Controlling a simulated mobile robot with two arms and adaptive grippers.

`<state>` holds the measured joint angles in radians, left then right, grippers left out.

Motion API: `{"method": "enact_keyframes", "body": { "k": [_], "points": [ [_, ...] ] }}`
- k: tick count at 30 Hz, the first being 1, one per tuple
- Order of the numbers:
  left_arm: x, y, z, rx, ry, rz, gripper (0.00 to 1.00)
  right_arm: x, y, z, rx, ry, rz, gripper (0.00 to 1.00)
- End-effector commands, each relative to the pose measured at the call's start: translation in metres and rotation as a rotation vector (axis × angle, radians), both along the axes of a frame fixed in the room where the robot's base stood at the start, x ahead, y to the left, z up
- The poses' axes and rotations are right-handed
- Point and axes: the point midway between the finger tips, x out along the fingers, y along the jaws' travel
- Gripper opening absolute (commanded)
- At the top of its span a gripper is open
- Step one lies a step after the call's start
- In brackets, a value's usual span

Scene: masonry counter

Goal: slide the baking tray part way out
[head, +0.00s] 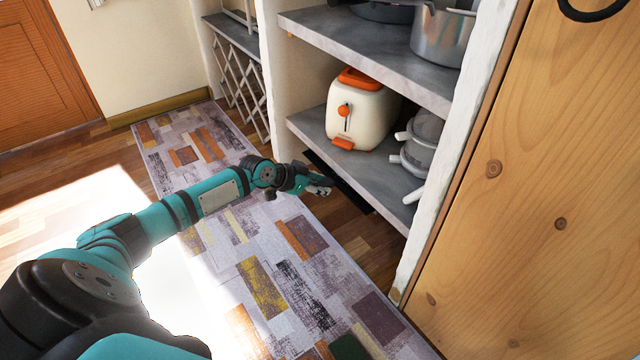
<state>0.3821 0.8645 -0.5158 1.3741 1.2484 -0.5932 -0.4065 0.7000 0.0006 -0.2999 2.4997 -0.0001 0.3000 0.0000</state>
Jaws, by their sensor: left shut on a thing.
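The baking tray (347,189) shows as a thin, flat black strip along the front edge of the lower shelf, close beneath it. Most of it is hidden under the shelf. My left gripper (322,188) is at the tray's front edge and shut on it, low over the floor in front of the shelves. The exact contact between fingers and tray is too small to see clearly. My right gripper is not in view.
A cream toaster (358,112) with orange parts and several grey pots (423,140) stand on the lower shelf (368,172). A metal pot (441,36) stands above. A patterned rug (270,262) covers the floor in front. A wooden panel (540,190) closes the right side.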

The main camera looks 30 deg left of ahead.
Motion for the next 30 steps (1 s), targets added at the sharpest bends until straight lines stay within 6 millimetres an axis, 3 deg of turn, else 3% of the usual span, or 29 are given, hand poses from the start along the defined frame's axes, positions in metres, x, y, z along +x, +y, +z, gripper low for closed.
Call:
{"method": "enact_keyframes", "body": {
  "k": [30],
  "points": [
    [-0.024, 0.011, 0.000, 0.002, -0.001, 0.001, 0.00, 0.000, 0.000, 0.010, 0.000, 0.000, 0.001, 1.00]
  ]
}}
